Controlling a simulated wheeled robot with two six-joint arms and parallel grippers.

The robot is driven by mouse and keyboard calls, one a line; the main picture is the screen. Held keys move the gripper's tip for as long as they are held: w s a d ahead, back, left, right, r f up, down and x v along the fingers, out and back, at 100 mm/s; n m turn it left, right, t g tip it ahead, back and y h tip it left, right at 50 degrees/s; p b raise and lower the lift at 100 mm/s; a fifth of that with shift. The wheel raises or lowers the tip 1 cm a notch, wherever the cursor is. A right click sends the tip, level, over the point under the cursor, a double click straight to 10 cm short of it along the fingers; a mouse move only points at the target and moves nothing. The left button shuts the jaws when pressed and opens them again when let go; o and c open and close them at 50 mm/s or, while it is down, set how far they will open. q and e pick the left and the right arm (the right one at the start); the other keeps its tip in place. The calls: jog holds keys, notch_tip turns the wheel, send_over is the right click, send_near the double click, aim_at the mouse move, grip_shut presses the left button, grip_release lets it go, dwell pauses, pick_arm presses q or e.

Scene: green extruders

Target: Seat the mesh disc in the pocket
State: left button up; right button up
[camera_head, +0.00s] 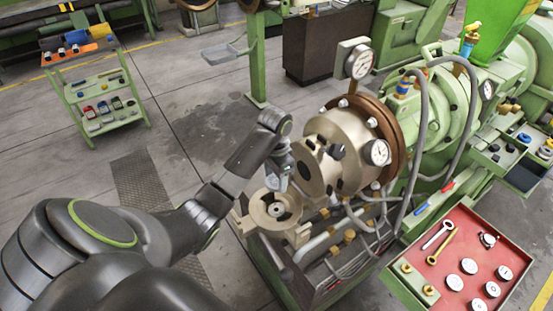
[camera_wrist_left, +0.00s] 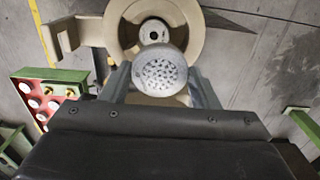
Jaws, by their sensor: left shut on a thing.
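The mesh disc (camera_wrist_left: 158,74) is a pale round plate with many small dark holes. It shows in the left wrist view, face towards the camera, between the fingers of my left gripper (camera_head: 280,184), which is shut on it. In the head view I cannot make out the disc at the gripper. A beige ring-shaped housing (camera_wrist_left: 195,38) with a round pocket and a small central bore lies just beyond the disc in the wrist view. In the head view the housing (camera_head: 262,216) is just below the fingertips. The disc covers part of the pocket. My right gripper is not in view.
The beige extruder head (camera_head: 345,135) with gauges stands right beside my left gripper. Hoses and pipes (camera_head: 345,240) lie below it. A red tray (camera_head: 410,268) with white discs and wrenches is at the lower right. A green trolley (camera_head: 100,85) stands far left; floor between is open.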

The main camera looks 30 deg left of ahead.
pick_arm(q)
jog(key=shift+w+a, duration=0.15)
jog(key=shift+w, duration=0.05)
jog(key=shift+s+d, duration=0.2)
jog(key=shift+s, duration=0.05)
jog(key=shift+s+d+f, duration=0.1)
jog(key=shift+s+d, duration=0.6)
jog(key=shift+s, duration=0.1)
jog(key=shift+a+f, duration=0.15)
jog(key=shift+f, duration=0.8)
jog(key=f, duration=0.2)
jog(key=f+b, duration=0.1)
jog(key=f, duration=0.1)
jog(key=shift+w+a, duration=0.2)
jog(key=shift+w, duration=0.1)
jog(key=shift+f, duration=0.25)
jog(key=shift+d+f+b, duration=0.1)
jog(key=shift+f+b, duration=0.2)
jog(key=shift+b, duration=0.05)
jog(key=shift+f, duration=0.6)
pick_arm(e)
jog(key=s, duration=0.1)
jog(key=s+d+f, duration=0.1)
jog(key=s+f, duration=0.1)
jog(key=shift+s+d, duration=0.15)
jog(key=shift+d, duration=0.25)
